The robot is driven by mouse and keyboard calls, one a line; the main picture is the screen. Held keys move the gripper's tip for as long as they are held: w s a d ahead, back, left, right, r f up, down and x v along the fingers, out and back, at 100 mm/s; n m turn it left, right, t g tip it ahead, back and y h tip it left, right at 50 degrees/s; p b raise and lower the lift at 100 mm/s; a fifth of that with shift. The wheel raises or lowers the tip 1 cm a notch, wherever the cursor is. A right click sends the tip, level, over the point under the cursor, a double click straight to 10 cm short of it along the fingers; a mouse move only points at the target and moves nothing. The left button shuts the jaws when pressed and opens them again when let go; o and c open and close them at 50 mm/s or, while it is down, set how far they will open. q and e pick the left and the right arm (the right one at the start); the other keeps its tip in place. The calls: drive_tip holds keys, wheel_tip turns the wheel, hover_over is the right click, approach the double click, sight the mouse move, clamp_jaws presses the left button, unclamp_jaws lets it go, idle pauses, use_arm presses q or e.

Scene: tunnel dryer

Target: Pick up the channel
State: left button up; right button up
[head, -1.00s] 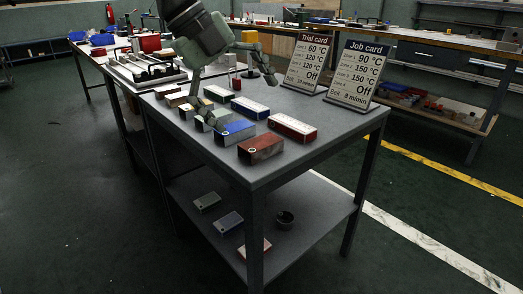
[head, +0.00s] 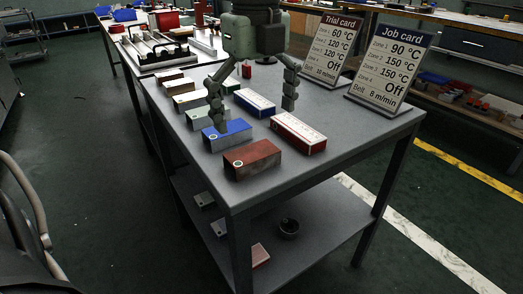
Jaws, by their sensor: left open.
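My left gripper (head: 253,108) points down over the table (head: 350,134), its two fingers spread wide and nothing between them held. One finger hides part of a row of blocks. The blocks include a rust-red one (head: 258,158), a blue one (head: 236,131) and paler ones behind, such as a whitish one (head: 188,102). A blue-and-white box (head: 254,104) shows between the fingers, and a red-and-white box (head: 298,133) lies to the right. I cannot tell which piece is the channel. My right gripper is not in view.
A Trial card (head: 323,52) and a Job card (head: 388,72) stand at the table's back right. The table's right front is bare.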

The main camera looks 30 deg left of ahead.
sight(252, 152)
use_arm(q)
drive_tip(key=f, duration=0.3)
drive_tip(key=a+f, duration=0.1)
drive_tip(key=f, duration=0.1)
drive_tip(key=shift+s+f, duration=0.2)
drive_tip(key=shift+f, duration=0.65)
drive_tip(key=c, duration=1.1)
drive_tip(key=shift+w, duration=0.1)
drive_tip(key=shift+c, duration=0.5)
drive_tip(key=shift+r, duration=0.2)
